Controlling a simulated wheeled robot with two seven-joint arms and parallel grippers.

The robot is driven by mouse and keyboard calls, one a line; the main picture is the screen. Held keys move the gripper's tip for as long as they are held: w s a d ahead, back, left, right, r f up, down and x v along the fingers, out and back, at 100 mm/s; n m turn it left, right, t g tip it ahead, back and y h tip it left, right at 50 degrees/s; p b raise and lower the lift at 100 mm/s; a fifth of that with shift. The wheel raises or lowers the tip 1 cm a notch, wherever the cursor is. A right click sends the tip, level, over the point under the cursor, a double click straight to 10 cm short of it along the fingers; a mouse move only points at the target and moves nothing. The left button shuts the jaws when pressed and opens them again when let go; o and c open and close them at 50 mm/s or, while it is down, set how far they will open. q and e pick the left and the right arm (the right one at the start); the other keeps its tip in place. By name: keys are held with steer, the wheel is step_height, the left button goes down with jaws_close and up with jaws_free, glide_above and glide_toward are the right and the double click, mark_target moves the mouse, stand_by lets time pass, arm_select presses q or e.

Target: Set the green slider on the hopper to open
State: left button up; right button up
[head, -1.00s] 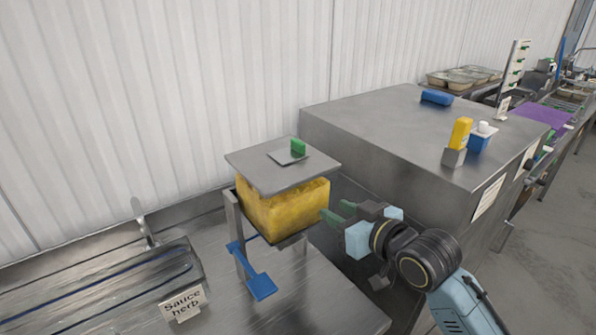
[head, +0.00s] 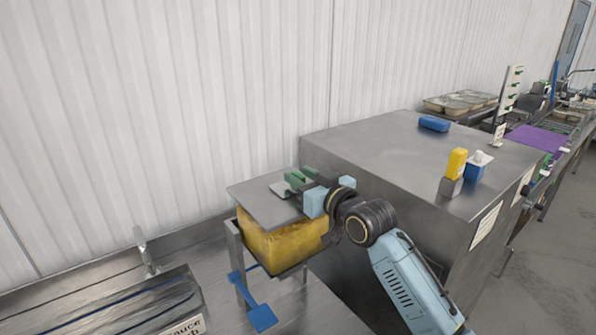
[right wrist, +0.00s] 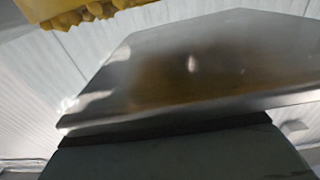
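The hopper is a yellow-filled box (head: 275,246) under a flat grey metal top (head: 257,203). A small light plate (head: 280,189) with the green slider lies on that top. My right gripper (head: 300,178) is over the far right part of the top, at the slider. The right wrist view shows a large grey metal surface (right wrist: 190,65) close up and yellow food (right wrist: 80,12) at the top left; the slider is not clear there. My left gripper is not in view.
A blue paddle-like part (head: 262,317) hangs at the hopper's front. A corrugated white wall is behind.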

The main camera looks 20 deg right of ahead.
steer(key=shift+x, duration=0.8)
steer(key=shift+a, duration=0.1)
jaws_close()
